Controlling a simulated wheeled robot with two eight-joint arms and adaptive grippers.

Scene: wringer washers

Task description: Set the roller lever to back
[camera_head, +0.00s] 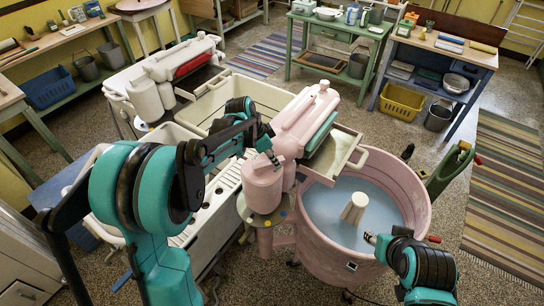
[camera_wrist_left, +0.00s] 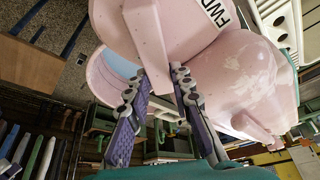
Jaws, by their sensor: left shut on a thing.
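The pink wringer washer has a round tub (camera_head: 318,215) of bluish water with a pale agitator (camera_head: 353,208) in it. Its pink wringer head (camera_head: 305,118) stands at the tub's left side. In the left wrist view, the roller lever (camera_wrist_left: 147,38) is a pale pink tapered bar beside the pink housing, which bears a "FWD" label (camera_wrist_left: 222,14). My left gripper (camera_wrist_left: 161,80) is closed around the lever's end, with one finger on each side. In the head view my left gripper (camera_head: 272,157) is at the wringer head, and the lever is hidden. My right gripper (camera_head: 371,238) is near the tub's front rim, its fingers too small to judge.
A cream double sink (camera_head: 205,104) stands behind my left arm. A second, white washer (camera_head: 150,97) with a red part is further back left. A green table (camera_head: 300,56) and a blue table (camera_head: 412,42) stand at the back.

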